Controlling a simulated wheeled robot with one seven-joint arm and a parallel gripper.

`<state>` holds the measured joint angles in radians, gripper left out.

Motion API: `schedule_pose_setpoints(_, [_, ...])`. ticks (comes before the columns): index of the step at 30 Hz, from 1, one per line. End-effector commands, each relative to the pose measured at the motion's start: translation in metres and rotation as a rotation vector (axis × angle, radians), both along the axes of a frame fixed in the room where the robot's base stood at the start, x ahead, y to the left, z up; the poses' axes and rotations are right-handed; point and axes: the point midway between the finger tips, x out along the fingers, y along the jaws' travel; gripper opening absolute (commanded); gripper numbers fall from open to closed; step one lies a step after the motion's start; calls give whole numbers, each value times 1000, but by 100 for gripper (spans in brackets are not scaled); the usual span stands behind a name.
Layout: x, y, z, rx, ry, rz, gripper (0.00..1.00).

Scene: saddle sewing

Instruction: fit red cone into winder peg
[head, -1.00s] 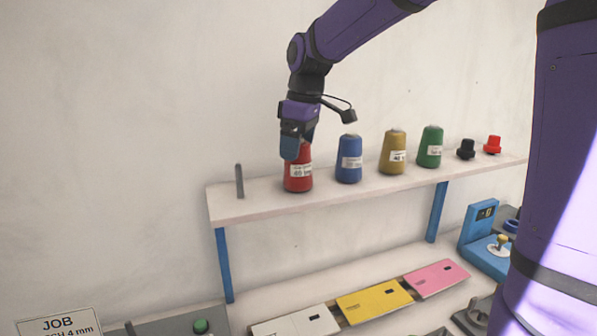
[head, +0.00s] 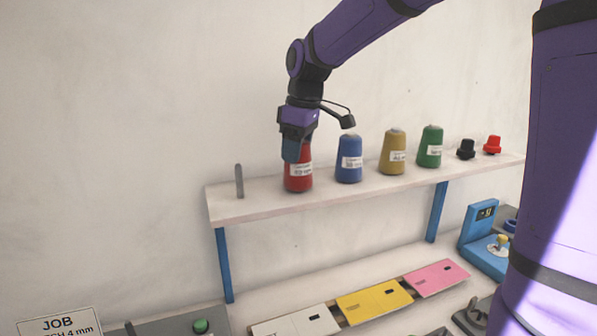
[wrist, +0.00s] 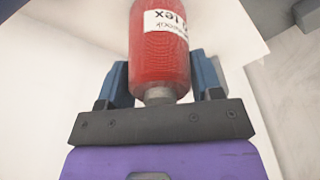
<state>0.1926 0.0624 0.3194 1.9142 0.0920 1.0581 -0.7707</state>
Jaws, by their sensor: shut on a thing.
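The red cone (head: 299,174) stands upright on the raised shelf, left of the other thread cones, with a white label on its side. My gripper (head: 297,152) is above it with its blue fingers around the cone's upper part. In the wrist view the red cone (wrist: 160,55) sits between the two blue fingers, and my gripper (wrist: 162,85) is shut on it. A bare grey peg (head: 239,181) stands upright at the shelf's left end, apart from the cone. I cannot tell if it is the winder peg.
Blue (head: 349,160), tan (head: 393,153) and green (head: 431,148) cones stand right of the red one. A black knob-like piece (head: 466,149) and a red one (head: 492,145) are farther right. White, yellow and pink panels lie below the shelf (head: 262,202). A blue device (head: 482,240) stands at right.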

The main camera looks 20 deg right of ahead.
Motion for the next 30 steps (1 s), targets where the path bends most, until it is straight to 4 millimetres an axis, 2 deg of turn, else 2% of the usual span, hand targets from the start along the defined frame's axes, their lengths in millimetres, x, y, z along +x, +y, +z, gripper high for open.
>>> schedule_pose_setpoints(30, [0, 0, 27, 0, -1, 0, 31])
